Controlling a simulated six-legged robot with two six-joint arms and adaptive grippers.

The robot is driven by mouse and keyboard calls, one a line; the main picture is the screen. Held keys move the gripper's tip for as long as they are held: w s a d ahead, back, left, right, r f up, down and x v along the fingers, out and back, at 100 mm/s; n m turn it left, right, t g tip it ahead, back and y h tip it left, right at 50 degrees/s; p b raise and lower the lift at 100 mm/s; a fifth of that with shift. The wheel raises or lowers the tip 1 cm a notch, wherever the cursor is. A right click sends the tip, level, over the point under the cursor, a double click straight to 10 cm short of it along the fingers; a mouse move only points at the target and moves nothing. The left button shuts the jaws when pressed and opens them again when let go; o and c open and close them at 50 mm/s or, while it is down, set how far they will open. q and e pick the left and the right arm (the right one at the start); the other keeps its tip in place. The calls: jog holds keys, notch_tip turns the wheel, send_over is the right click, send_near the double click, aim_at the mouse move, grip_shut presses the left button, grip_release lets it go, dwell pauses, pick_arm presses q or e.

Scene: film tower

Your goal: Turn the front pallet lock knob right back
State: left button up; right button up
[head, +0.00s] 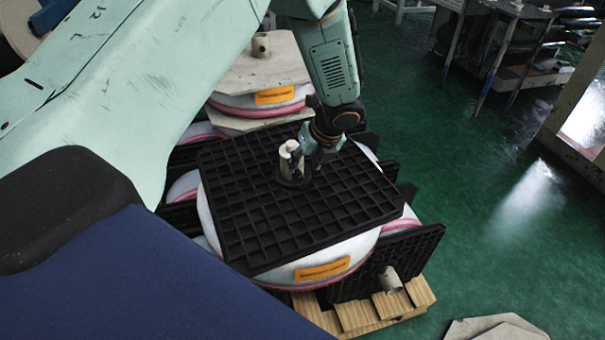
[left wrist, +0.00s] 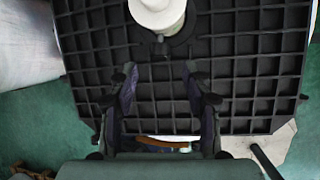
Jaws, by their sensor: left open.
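A cream lock knob (head: 289,158) stands upright in a dark round base on the black grid plate (head: 230,215) that tops the front pallet stack. In the left wrist view the knob (left wrist: 158,14) is at the top edge, partly cut off. My left gripper (head: 312,150) is just right of the knob in the head view. Its two dark fingers (left wrist: 161,75) are apart with nothing between them. The knob lies beyond the fingertips, roughly in line with the gap. Whether a finger touches it cannot be told. My right gripper is not in view.
Film rolls with orange labels (head: 322,270) sit under the plate on a wooden pallet (head: 360,313). A second knob (head: 390,281) sticks out of a lower black side plate. Another stack with its own knob (head: 261,45) stands behind. Green floor (head: 470,210) is free to the right.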

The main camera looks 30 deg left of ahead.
aim_at(299, 176)
pick_arm(q)
jog(key=b+x, duration=0.1)
jog(key=x, duration=0.4)
jog(key=shift+a+f, duration=0.15)
jog(key=shift+f, duration=0.2)
jog(key=shift+r, duration=0.1)
jog(key=shift+c, duration=0.2)
grip_shut()
